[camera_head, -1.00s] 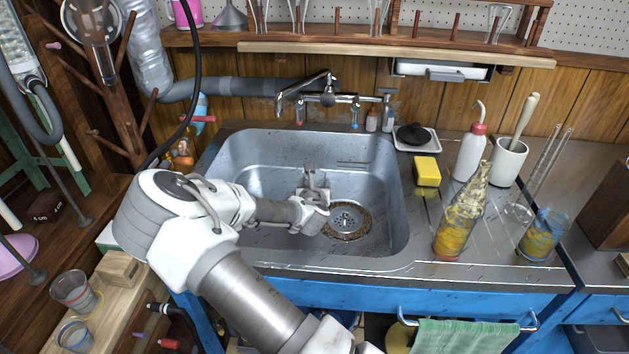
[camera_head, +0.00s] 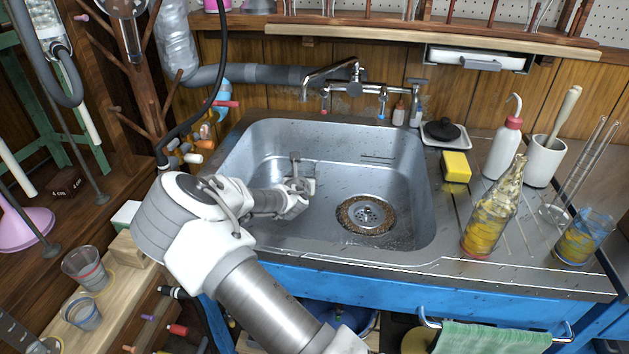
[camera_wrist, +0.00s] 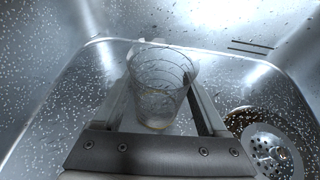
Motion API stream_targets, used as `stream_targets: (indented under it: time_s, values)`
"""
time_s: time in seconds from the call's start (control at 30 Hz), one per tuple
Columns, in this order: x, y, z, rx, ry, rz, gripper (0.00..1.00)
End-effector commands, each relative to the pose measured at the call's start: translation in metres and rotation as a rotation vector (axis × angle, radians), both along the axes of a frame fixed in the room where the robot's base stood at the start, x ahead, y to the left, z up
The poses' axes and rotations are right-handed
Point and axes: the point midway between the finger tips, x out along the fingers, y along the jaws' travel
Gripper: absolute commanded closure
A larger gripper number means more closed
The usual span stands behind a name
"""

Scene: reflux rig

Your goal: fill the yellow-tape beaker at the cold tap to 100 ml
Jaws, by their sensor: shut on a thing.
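My gripper (camera_head: 298,178) is low inside the sink, left of the drain. In the wrist view my gripper (camera_wrist: 160,95) is shut around a clear glass beaker (camera_wrist: 160,75). A small yellowish patch shows near the beaker's base; I cannot read marks or tell a water level. In the head view the beaker is hard to make out at the gripper. The tap (camera_head: 345,75) is on the back wall above the sink, with a red-marked part at left and a blue-marked part (camera_head: 382,108) at right. No stream of water is visible.
The steel sink (camera_head: 245,215) has droplets on its walls and a drain (camera_head: 367,214). On the right drainboard are a yellow sponge (camera_head: 456,166), a wash bottle (camera_head: 503,148), a stained flask (camera_head: 490,220) and a blue-banded beaker (camera_head: 584,238). Cups (camera_head: 85,268) stand at left.

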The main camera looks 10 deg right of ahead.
Motion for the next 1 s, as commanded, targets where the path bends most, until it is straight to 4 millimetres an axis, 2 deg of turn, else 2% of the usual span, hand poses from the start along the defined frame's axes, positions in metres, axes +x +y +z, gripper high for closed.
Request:
stream_targets:
  time_s: [0.1, 0.6, 0.63, 0.77, 1.0]
  values:
    - [-0.0013, -0.0011, -0.007, -0.004, 0.003, 0.0, 0.98]
    - [-0.0014, -0.0017, -0.0123, -0.002, 0.003, -0.001, 0.98]
    - [-0.0015, -0.0017, -0.0124, -0.002, 0.003, -0.002, 0.23]
    - [-0.0015, -0.0018, -0.0124, -0.002, 0.003, -0.002, 0.0]
    - [-0.0016, -0.0019, -0.0124, -0.002, 0.003, -0.002, 0.0]
